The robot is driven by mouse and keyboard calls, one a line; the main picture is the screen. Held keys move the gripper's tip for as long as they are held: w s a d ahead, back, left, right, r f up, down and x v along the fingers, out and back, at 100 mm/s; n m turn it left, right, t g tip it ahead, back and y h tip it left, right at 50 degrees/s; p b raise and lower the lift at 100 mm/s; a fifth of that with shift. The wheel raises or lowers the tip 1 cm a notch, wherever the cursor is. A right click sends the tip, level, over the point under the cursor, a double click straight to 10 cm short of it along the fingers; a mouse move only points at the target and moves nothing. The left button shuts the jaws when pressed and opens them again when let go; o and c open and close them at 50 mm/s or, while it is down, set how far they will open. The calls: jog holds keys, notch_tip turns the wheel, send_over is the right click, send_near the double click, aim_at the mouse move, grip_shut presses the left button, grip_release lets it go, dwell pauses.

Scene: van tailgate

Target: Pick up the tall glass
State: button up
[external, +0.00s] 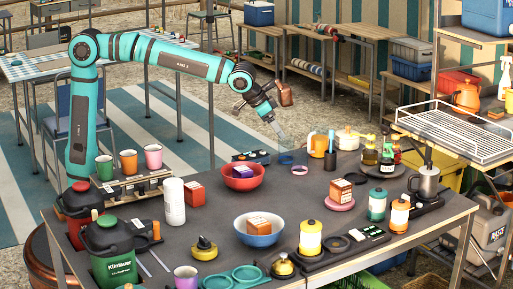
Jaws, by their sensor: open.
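The tall glass (282,136) is a clear, pale bluish shape near the back edge of the dark table (330,208). It is small and see-through, so its rim and foot are hard to make out. My gripper (270,112) is above and slightly left of the glass, pointing down towards it. The jaws are open with nothing seen between them. I cannot tell whether a fingertip touches the glass.
Near the glass are a blue ring (286,160), a dark box with blue parts (252,157), a red bowl (243,178) and an orange mug (317,145). A blue bowl (258,238), lanterns and bottles crowd the front and right.

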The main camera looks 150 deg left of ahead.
aim_at(289, 148)
jog(key=x, duration=0.3)
jog(key=shift+w+a+f, duration=0.1)
jog(key=shift+a+f, duration=0.05)
jog(key=shift+f, duration=0.2)
jog(key=shift+d+x, duration=0.15)
jog(key=shift+x, duration=1.15)
jog(key=shift+d+x, duration=0.15)
jog(key=shift+x, duration=1.2)
jog(key=shift+w+f, duration=0.1)
jog(key=shift+w, duration=0.1)
jog(key=c, duration=1.1)
jog(key=shift+o, duration=0.2)
